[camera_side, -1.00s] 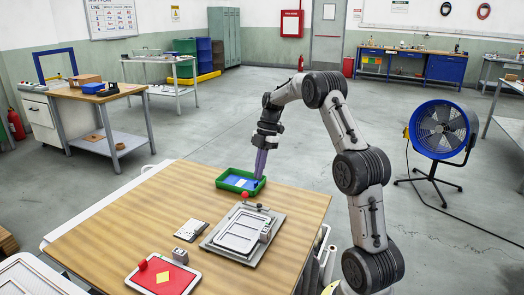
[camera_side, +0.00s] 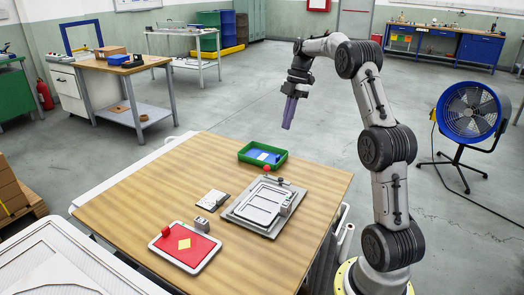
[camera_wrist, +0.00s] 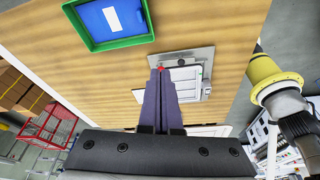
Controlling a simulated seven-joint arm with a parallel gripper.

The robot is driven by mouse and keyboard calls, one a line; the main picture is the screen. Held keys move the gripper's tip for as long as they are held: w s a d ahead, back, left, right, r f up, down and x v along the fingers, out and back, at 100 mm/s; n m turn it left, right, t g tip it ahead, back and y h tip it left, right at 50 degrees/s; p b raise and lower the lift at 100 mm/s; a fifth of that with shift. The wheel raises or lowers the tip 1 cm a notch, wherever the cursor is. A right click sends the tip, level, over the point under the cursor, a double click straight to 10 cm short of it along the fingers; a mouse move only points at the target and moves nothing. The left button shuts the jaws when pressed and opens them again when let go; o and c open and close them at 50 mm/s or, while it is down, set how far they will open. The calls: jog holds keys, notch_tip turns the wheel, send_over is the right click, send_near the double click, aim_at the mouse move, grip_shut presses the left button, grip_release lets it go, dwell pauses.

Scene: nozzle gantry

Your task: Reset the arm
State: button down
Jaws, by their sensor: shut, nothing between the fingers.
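My gripper (camera_side: 288,124) hangs in the air above and behind the table's back edge in the side view, with its purple fingers together and nothing between them. In the wrist view my gripper (camera_wrist: 160,72) also shows its fingers closed side by side. The wooden table (camera_side: 150,210) lies below it. A green tray (camera_side: 245,158) with a blue, white-labelled item inside sits near the back edge. The tray (camera_wrist: 92,44) shows at the upper left in the wrist view, clear of the fingers.
A grey fixture plate with a frame (camera_side: 240,215) and a red knob (camera_side: 267,168) stands beside the tray. A red panel with a yellow diamond (camera_side: 172,240) and a small grey block lie nearer the front. A blue fan (camera_side: 470,112) stands right. The air around my gripper is clear.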

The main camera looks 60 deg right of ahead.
jog(key=w+a+r+n, duration=0.2)
jog(key=a+r, duration=0.4)
jog(key=s+a+r+t+h, duration=0.1)
jog(key=s+a+r, duration=0.3)
jog(key=a, duration=0.5)
jog(key=s+a+r+t+h, duration=0.1)
jog(key=s+a+r, duration=0.3)
jog(key=a, duration=0.6)
jog(key=s+a+f+m+t, duration=0.1)
jog(key=s+a+f+m, duration=0.1)
jog(key=s+a+m, duration=0.35)
jog(key=s+f+m+t+h, duration=0.1)
jog(key=s+f+m, duration=0.8)
jog(key=m, duration=0.2)
jog(key=shift+a+f+t, duration=0.3)
jog(key=shift+a+f, duration=0.05)
